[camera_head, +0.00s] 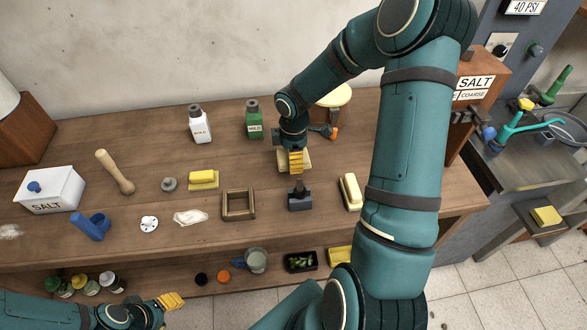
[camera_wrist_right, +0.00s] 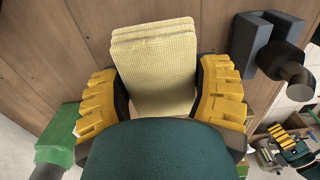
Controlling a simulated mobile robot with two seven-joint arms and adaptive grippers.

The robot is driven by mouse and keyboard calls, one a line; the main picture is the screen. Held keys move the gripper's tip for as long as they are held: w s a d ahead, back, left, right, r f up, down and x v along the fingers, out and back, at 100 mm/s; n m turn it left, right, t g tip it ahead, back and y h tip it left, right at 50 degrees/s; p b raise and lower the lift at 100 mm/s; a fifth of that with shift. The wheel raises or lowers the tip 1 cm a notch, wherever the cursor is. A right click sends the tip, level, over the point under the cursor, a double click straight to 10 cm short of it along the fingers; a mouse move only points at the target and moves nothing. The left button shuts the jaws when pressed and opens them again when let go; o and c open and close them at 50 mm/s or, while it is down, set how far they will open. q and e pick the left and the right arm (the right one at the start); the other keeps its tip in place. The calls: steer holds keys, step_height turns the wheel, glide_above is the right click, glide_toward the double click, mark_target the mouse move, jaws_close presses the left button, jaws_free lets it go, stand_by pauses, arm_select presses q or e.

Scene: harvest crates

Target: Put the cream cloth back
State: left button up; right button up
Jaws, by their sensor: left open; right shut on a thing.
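The cream cloth (camera_wrist_right: 155,68) is a folded, textured pad between the yellow fingers of my right gripper (camera_wrist_right: 160,98) in the right wrist view. In the head view, my right gripper (camera_head: 295,162) points down at the back middle of the wooden table, shut on the cloth. Only an edge of the cloth (camera_head: 307,161) shows there beside the fingers. I cannot tell whether the cloth touches the tabletop. My left gripper (camera_head: 171,301) is open and empty at the lower left, in front of the table and low by its shelf.
A dark grey block with a handle (camera_head: 300,202) stands just in front of my right gripper. A green bottle (camera_head: 254,122) and white bottle (camera_head: 199,127) stand behind left. A wooden frame (camera_head: 238,216), yellow pads (camera_head: 203,178) and a yellow-cream block (camera_head: 350,192) lie nearby.

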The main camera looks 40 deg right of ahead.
steer(key=shift+f+b, duration=0.45)
steer(key=shift+f, duration=1.7)
steer(key=shift+f, duration=0.1)
steer(key=o, duration=1.3)
steer(key=shift+c, duration=0.2)
steer(key=shift+r, duration=0.35)
step_height(320, 180, up, 12)
steer(key=p, duration=0.2)
steer(key=shift+f+p, duration=0.15)
steer(key=shift+p, duration=0.15)
